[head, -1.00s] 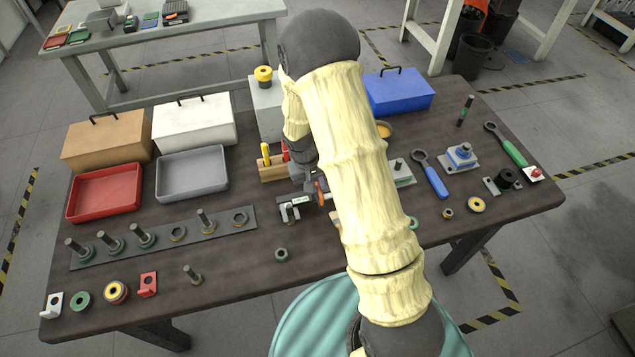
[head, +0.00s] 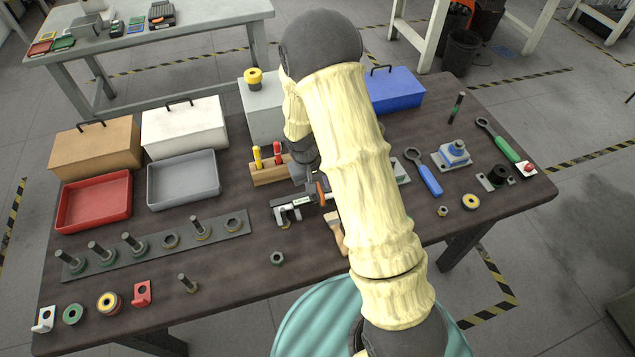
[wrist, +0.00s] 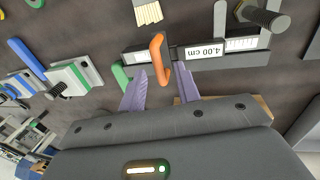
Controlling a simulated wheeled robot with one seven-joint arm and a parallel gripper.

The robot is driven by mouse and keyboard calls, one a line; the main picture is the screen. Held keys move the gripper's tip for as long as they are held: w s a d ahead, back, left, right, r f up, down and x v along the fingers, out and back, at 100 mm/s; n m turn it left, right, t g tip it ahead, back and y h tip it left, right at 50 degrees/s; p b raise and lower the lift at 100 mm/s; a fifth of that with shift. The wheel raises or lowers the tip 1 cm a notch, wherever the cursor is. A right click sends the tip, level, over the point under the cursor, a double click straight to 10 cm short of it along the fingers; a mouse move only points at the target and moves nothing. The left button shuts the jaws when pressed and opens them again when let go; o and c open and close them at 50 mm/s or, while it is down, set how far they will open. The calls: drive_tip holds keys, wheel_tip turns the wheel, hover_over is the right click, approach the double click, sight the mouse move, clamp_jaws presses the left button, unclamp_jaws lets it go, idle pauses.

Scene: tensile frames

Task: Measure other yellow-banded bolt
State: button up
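A digital caliper (head: 290,205) is over the middle of the table, its display reading 4.00 cm upside down in the wrist view (wrist: 199,52). A dark bolt (wrist: 264,16) shows between the caliper's spread jaws, apart from the near jaw.
A brush (head: 336,233) lies right of the caliper, partly behind my arm. A screwdriver block (head: 268,176) stands behind. A loose nut (head: 277,258) lies in front. Red (head: 95,200) and grey (head: 184,179) trays sit at left. The front middle of the table is mostly clear.

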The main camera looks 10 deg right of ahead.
sight(306, 198)
drive_tip(key=shift+r, duration=0.1)
drive_tip(key=a+r, duration=0.1)
drive_tip(key=r, duration=0.7)
drive_tip(key=a+r+b, duration=0.1)
drive_tip(key=a+r, duration=0.1)
drive_tip(key=r, duration=0.7)
drive_tip(key=shift+s+a, duration=0.15)
drive_tip(key=shift+a, duration=0.1)
drive_tip(key=s+d+t+y, duration=0.1)
drive_tip(key=s+d, duration=0.1)
drive_tip(key=s, duration=0.5)
drive_tip(key=s+d+m+t+y, duration=0.1)
drive_tip(key=s+d, duration=0.2)
drive_tip(key=s, duration=0.4)
drive_tip(key=shift+s+d+f, duration=0.25)
drive_tip(key=shift+s+f, duration=0.1)
drive_tip(key=shift+f, duration=0.1)
drive_tip(key=shift+w, duration=0.1)
drive_tip(key=shift+c, duration=0.2)
